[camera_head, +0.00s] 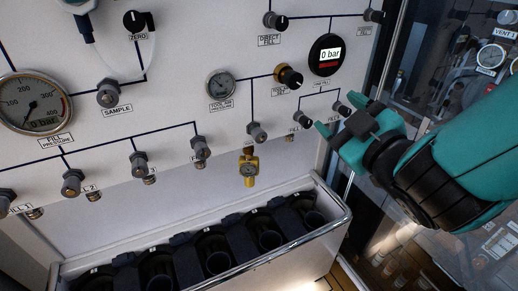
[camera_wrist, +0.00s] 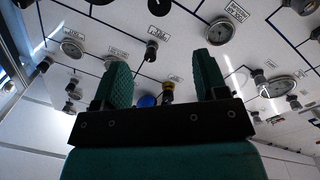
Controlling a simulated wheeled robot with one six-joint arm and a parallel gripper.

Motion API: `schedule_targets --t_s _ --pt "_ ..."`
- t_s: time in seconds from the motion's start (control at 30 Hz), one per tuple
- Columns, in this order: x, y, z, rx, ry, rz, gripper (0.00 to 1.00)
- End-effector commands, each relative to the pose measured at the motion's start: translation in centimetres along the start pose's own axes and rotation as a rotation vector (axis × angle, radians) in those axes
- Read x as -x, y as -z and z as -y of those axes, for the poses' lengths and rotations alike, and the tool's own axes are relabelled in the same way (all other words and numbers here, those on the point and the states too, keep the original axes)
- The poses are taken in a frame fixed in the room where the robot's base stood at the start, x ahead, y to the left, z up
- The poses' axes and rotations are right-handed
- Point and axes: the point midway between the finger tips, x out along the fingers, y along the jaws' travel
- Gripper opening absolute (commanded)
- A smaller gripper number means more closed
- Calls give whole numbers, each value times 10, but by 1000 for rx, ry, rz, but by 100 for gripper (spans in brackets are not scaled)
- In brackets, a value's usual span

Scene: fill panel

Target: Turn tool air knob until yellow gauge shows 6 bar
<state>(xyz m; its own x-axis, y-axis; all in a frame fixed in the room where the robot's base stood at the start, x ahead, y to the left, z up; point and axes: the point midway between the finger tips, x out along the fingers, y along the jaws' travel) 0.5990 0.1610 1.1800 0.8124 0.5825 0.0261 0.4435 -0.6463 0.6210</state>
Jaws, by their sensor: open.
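A black knob with a brass collar (camera_head: 288,76) is on the white panel, left of and below a round black digital gauge (camera_head: 326,54) reading 0 bar. Its small label seems to end in "SET". A small grey dial (camera_head: 220,84), labelled tool air pressure, is to its left; its reading is too small to tell. A yellow brass fitting with a small round face (camera_head: 248,170) hangs lower down, its reading illegible. My gripper (camera_head: 338,114) is open and empty, below and right of the knob. In the wrist view a brass-collared part (camera_wrist: 168,92) shows between the fingers (camera_wrist: 160,65).
A large fill pressure gauge (camera_head: 34,103) reads 0 bar at left. Several grey valve knobs, such as the sample knob (camera_head: 109,93), stick out of the panel. A metal-rimmed trough (camera_head: 285,240) with dark holders juts out below. A glass partition stands at right.

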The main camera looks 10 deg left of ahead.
Motion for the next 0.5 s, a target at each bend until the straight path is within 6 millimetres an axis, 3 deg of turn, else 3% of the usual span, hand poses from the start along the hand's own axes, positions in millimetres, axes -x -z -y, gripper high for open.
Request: schedule_targets --t_s 0.27,0.5 --pt "3 -18 -2 -224 -27 41 66" --pt "7 -10 -1 -476 -5 34 66"
